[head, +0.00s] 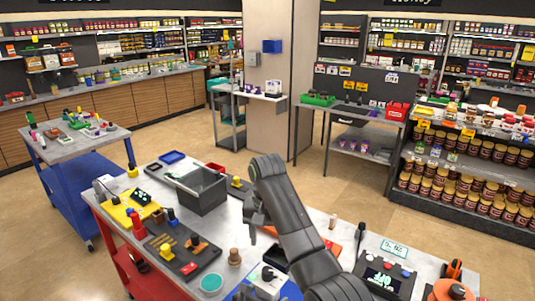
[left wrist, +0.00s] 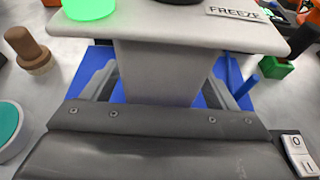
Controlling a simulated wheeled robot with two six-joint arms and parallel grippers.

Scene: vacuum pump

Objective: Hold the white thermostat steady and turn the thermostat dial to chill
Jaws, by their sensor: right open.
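The white thermostat (head: 266,285) stands on a blue mat at the near edge of the table in the head view. In the left wrist view the thermostat (left wrist: 165,38) fills the top, with a green light (left wrist: 90,8), part of a black dial (left wrist: 180,2) and a FREEZE label (left wrist: 236,13). The CHILL mark is not in sight. My left gripper (left wrist: 165,78) has its fingers on both sides of the thermostat's pale stem and seems closed on it. My right gripper (head: 262,222) is open and empty above the table, beyond the thermostat.
A dark grey bin (head: 202,192) stands further back on the table. A brown stamp (head: 234,257) and a teal disc (head: 210,283) lie left of the thermostat. A dark panel with buttons (head: 385,275) is to the right. A 0/1 switch (left wrist: 299,155) shows in the left wrist view.

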